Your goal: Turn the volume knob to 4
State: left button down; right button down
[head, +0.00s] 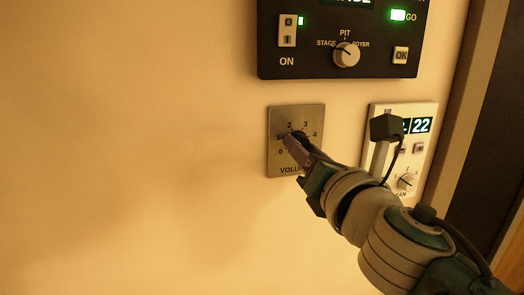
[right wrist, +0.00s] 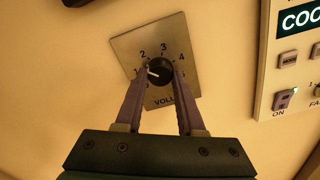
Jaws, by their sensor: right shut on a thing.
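The volume knob (right wrist: 160,70) is black and round, on a brushed metal plate (head: 283,115) with numbers around it. In the right wrist view a white mark on the knob points left, roughly toward the 1. My right gripper (head: 294,143) is shut on the knob, with one finger at each side of it in the right wrist view. In the head view the gripper covers most of the knob and part of the plate's lower right. My left gripper is not in view.
A black panel (head: 270,58) with a switch, a PIT/STAGE/FOYER knob and an OK button is above the plate. A white control panel (head: 428,110) with a lit display and fan knob is to the right, partly behind my arm. The wall at left is bare.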

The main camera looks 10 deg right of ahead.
jog(key=m, duration=2.3)
jog(key=shift+r, duration=0.25)
jog(key=shift+m+p, duration=0.3)
jog(key=shift+m, duration=0.3)
jog(key=c, duration=0.5)
grip_release()
jog(key=shift+s, duration=0.1)
